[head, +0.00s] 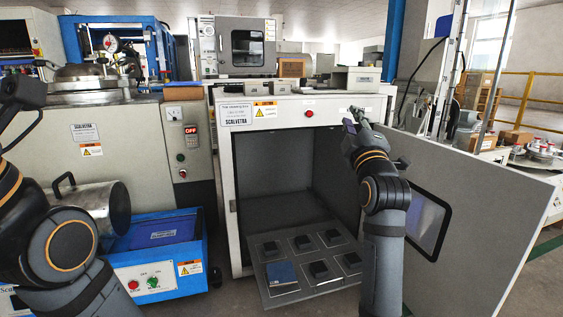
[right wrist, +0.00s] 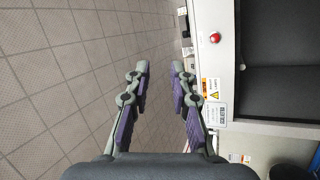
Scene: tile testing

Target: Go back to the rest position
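My right gripper (head: 352,118) is raised in front of the open cabinet (head: 228,190), near its top front edge. In the right wrist view its fingers (right wrist: 162,68) are spread apart with nothing between them. My left arm comes in at the left edge of the head view; its gripper is not visible.
The cabinet door (head: 480,215) stands wide open to the right, close to my right arm. A small oven (head: 247,47) sits behind the cabinet top.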

